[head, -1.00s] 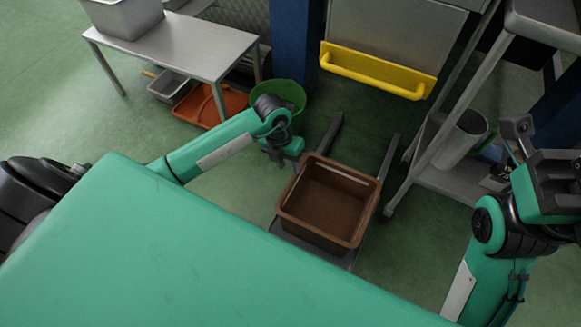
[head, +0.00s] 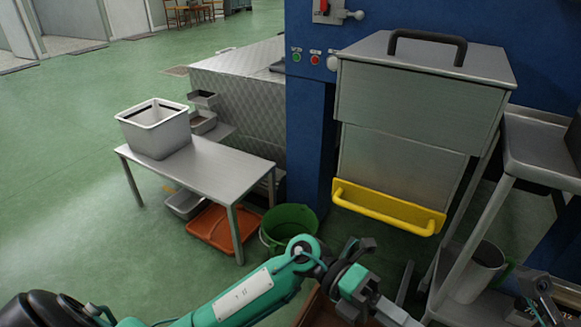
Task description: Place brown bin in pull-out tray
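The brown bin (head: 318,312) shows only in part at the bottom edge of the head view, behind my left arm. Most of it is cut off or hidden, so I cannot tell how it rests now. A dark grey rail (head: 405,284) of what looks like the pull-out tray shows on the floor to the right of my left gripper. My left gripper (head: 392,312) is over the bin area, its fingers pointing down to the right; I cannot tell whether it touches the bin. My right gripper (head: 540,295) is partly in view at the lower right, clear of the bin.
A steel hopper (head: 425,85) with a yellow handle bar (head: 385,207) stands behind. A green bucket (head: 288,222) is close behind my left arm. A low steel table (head: 230,165) bears a grey bin (head: 155,128). A shelf cart (head: 545,155) holding a metal jug (head: 480,272) stands right.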

